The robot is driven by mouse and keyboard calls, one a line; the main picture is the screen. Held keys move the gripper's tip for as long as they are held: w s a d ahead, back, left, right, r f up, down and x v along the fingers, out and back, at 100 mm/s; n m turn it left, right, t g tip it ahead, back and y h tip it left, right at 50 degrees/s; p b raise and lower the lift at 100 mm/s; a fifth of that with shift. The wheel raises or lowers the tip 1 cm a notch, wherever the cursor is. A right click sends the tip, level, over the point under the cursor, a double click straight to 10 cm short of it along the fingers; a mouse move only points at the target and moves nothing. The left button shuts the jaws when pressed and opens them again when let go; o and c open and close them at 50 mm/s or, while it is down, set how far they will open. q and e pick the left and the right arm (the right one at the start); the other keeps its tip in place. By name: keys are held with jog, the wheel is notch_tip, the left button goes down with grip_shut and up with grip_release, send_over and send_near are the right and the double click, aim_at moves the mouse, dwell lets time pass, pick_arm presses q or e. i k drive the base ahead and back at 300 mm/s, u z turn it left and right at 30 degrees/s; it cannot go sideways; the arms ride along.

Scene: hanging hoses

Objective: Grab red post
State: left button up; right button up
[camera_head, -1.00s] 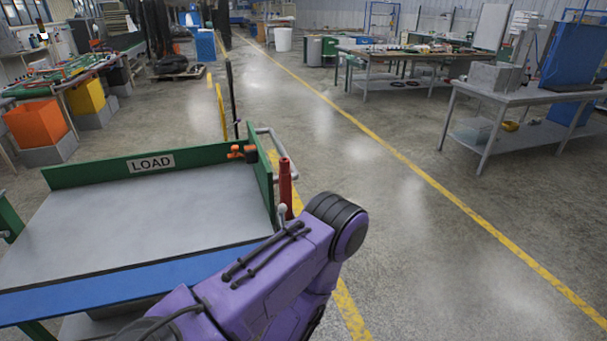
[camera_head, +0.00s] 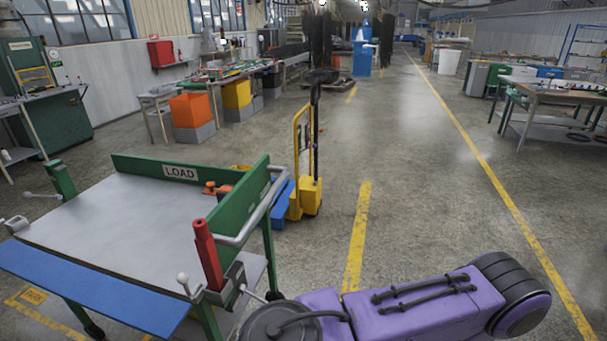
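The red post (camera_head: 207,254) stands nearly upright at the near right corner of the green-framed LOAD cart (camera_head: 120,215). It is fixed beside a metal bracket and a small white-knobbed lever. A purple arm of mine lies across the bottom of the head view, to the right of the post and apart from it in the picture. Neither gripper shows in this view, so I cannot see how far either is from the post.
A grey metal handle bar (camera_head: 250,212) runs along the cart's right side. An orange clamp (camera_head: 217,188) sits on the cart top. A yellow pallet truck (camera_head: 303,170) stands behind the cart. Open floor lies to the right, with yellow lines.

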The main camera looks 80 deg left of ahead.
aim_at(204, 242)
jog(key=i, duration=0.55)
jog(key=u, duration=2.85)
